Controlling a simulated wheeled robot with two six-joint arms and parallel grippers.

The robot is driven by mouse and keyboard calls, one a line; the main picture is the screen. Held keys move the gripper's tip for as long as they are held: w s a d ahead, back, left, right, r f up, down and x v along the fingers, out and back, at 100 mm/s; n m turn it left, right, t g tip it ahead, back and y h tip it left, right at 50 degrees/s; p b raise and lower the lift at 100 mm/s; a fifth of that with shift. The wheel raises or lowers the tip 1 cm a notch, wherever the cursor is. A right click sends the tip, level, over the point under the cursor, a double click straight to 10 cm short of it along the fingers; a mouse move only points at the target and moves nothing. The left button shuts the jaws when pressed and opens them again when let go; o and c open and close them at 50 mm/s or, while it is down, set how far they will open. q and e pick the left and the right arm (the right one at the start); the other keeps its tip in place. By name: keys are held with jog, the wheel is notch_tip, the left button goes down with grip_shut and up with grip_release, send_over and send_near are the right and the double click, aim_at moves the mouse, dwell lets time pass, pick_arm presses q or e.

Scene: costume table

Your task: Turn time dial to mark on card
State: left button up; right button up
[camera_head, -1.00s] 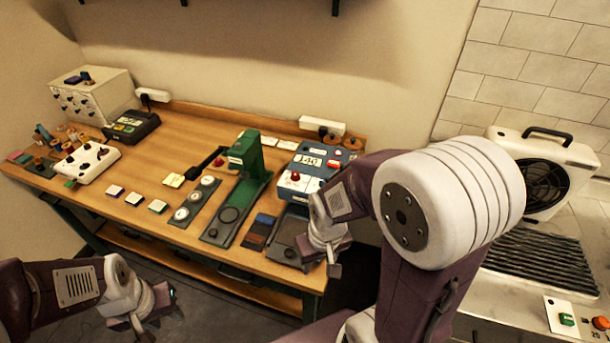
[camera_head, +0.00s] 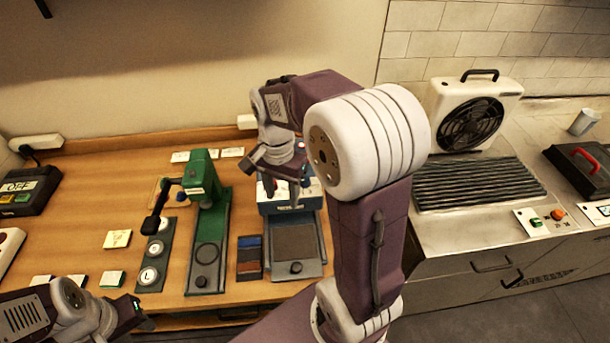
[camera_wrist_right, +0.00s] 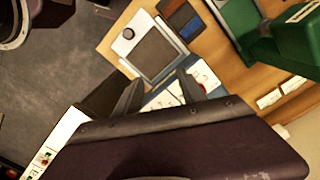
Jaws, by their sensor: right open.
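The blue machine (camera_head: 290,205) stands at the back of the wooden table, with a flat grey plate (camera_head: 294,242) in front of it. My right gripper (camera_head: 284,186) is open above the machine and covers much of its front. In the right wrist view, its two fingers (camera_wrist_right: 160,93) are apart over the machine's white-and-blue face (camera_wrist_right: 168,95). I cannot make out the time dial there or its mark. Small white cards (camera_head: 206,154) lie at the table's back; their print is too small to read. My left gripper (camera_head: 136,318) is low at the table's front edge, its fingers unclear.
A green press (camera_head: 203,185) stands left of the machine, with dark and coloured swatches (camera_head: 249,257) between. A strip of round white dials (camera_head: 150,275) lies further left. A fan (camera_head: 470,122) and ribbed black grill (camera_head: 478,184) are on the right counter.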

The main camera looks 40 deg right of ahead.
aim_at(305, 179)
jog(key=w+d+r+m, duration=0.1)
jog(key=w+d+m, duration=0.1)
jog(key=d+r+m+b, duration=0.1)
jog(key=d+m, duration=0.1)
jog(key=shift+w+r, duration=0.35)
jog(key=shift+w, duration=0.05)
jog(key=d+m, duration=0.1)
jog(key=d, duration=0.1)
jog(key=d+r+m, duration=0.1)
jog(key=d, duration=0.1)
jog(key=w+d+r+m+b, duration=0.1)
jog(key=shift+d, duration=0.4)
notch_tip(305, 179, down, 8)
jog(key=shift+w+a+r+b, duration=0.1)
jog(key=shift+b, duration=0.35)
jog(key=shift+f, duration=0.35)
grip_shut()
